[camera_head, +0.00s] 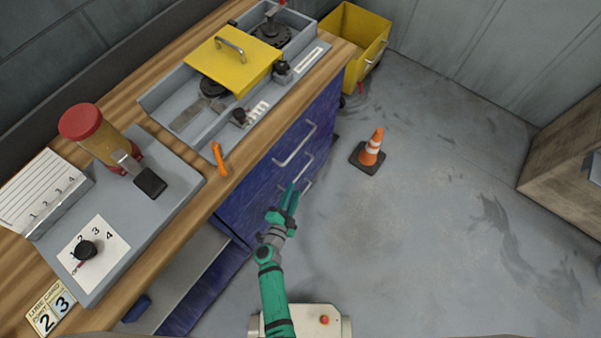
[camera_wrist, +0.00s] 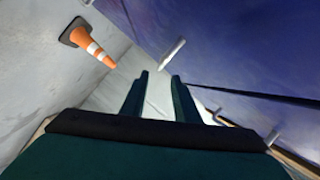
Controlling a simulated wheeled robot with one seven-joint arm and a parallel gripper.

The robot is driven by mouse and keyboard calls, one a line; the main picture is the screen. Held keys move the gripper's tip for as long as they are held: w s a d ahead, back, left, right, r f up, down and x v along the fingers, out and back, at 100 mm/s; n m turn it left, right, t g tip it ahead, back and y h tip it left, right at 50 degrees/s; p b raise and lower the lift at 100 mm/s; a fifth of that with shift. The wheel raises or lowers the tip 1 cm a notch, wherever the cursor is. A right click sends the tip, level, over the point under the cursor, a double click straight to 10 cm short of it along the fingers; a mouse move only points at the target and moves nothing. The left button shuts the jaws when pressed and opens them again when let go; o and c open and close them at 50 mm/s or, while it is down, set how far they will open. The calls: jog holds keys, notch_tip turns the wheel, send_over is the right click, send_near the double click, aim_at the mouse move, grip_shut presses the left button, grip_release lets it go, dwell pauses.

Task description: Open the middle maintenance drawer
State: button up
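The blue drawer cabinet (camera_head: 262,178) stands under the wooden worktop. Its front carries metal bar handles one below another: an upper handle (camera_head: 295,146) and a lower one (camera_head: 296,170), partly behind my gripper. My green gripper (camera_head: 291,190) is beside the cabinet front, near the lower handle. In the wrist view, my gripper (camera_wrist: 160,82) has its fingers apart with nothing between them. A light handle (camera_wrist: 173,53) shows on the blue front (camera_wrist: 245,50), just beyond the fingertips. I cannot tell whether a finger touches a handle.
An orange cone (camera_head: 370,150) stands on the floor right of the cabinet; it also shows in the wrist view (camera_wrist: 90,42). A yellow bin (camera_head: 357,45) is at the table's far end. A wooden crate (camera_head: 565,155) is far right. Floor between cone and crate is clear.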

aim_at(301, 173)
jog(key=x, duration=1)
jog(key=shift+w, duration=0.1)
grip_shut()
